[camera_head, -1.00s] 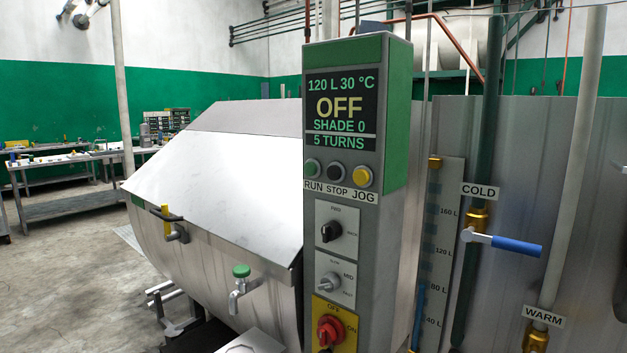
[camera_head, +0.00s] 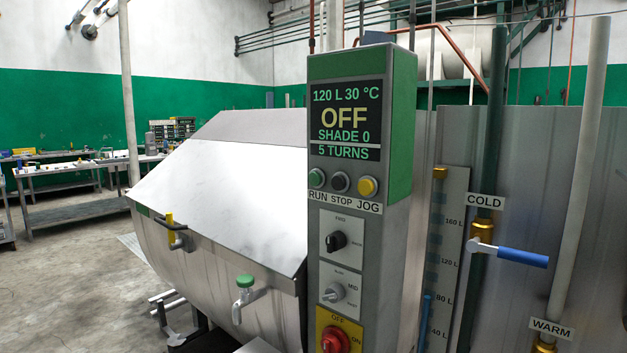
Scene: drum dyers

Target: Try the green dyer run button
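The green run button (camera_head: 317,178) is at the left of a row of three on the dyer's control column (camera_head: 399,240), above the word RUN. A dark stop button (camera_head: 340,182) and a yellow jog button (camera_head: 367,187) sit to its right. The display (camera_head: 345,121) above reads 120 L 30 °C, OFF, SHADE 0, 5 TURNS. Below are two selector knobs (camera_head: 336,241) and a red rotary switch (camera_head: 335,341) on a yellow plate marked OFF and ON, partly cut off by the frame's bottom edge. Neither of my grippers is in view.
The closed metal drum housing (camera_head: 215,190) stands left of the column, with a green-topped tap (camera_head: 245,283). At right are a blue-handled COLD valve (camera_head: 520,257) and a WARM pipe (camera_head: 580,180). Workbenches (camera_head: 75,213) stand far left; open concrete floor lies before them.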

